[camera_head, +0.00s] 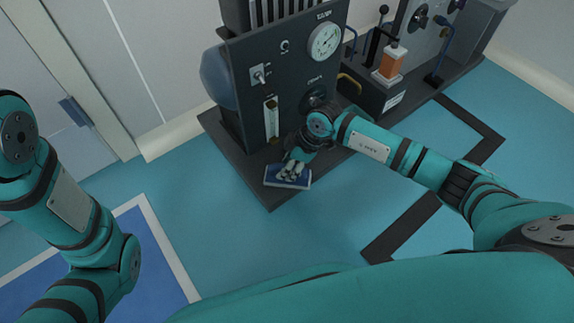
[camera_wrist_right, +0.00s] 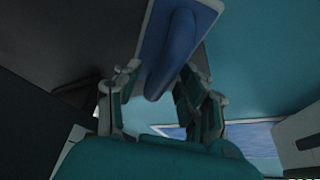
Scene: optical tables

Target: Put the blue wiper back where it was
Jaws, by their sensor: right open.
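The blue wiper (camera_head: 287,176) is a small flat blue piece with a pale rim. It is at the front edge of the dark base plate (camera_head: 268,202) of the machine. My right gripper (camera_head: 293,168) is right over it and hides part of it. In the right wrist view, the wiper's rounded blue handle (camera_wrist_right: 174,62) lies ahead of and between the fingertips of my right gripper (camera_wrist_right: 160,82). The fingers are apart; whether either one touches the handle I cannot tell. My left arm shows at the left of the head view, but its gripper is not visible.
A dark machine panel (camera_head: 290,75) with a gauge stands behind the right gripper. A unit with an orange block (camera_head: 391,62) is at its right. A blue rectangle with a white border (camera_head: 160,262) marks the floor at left.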

